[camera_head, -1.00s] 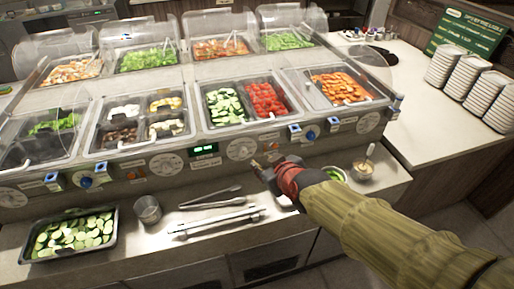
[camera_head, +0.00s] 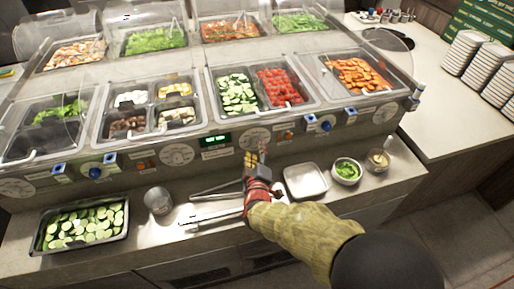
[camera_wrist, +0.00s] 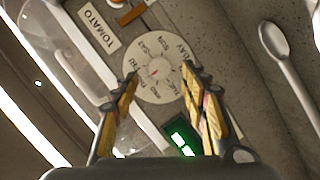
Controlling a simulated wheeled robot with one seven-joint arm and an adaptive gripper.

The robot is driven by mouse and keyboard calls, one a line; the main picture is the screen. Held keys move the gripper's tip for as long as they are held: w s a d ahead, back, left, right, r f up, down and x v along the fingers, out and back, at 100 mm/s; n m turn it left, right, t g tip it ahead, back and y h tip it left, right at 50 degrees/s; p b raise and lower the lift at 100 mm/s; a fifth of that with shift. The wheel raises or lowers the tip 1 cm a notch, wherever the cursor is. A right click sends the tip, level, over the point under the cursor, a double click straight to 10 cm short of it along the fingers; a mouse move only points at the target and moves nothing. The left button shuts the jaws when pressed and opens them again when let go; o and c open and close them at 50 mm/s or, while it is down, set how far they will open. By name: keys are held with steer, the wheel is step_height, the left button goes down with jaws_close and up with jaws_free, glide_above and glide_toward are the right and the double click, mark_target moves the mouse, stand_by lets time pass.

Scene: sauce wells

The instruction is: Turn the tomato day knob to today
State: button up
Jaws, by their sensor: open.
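The tomato day knob is a round white dial (camera_wrist: 155,68) with day names around its rim and a small red mark near its middle. It lies beside the TOMATO label (camera_wrist: 99,29) in the wrist view. In the head view the dial (camera_head: 255,138) is on the counter's front panel, below the tomato tray (camera_head: 279,87). My gripper (camera_wrist: 166,95) is open and empty, its yellow-padded fingers on either side of the dial's lower part in the picture. In the head view my gripper (camera_head: 256,160) is just below the dial. I cannot tell whether it touches.
A lit green display (camera_head: 215,141) sits left of the dial, and a blue knob (camera_head: 326,126) to its right. Below are tongs (camera_head: 212,218), a metal cup (camera_head: 158,201), an empty white tray (camera_head: 305,181) and a bowl of greens (camera_head: 347,171).

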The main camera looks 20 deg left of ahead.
mark_target(256, 144)
steer(key=shift+b+x, duration=0.4)
steer(key=shift+x, duration=1.3)
steer(key=shift+c, duration=0.5)
jaws_close()
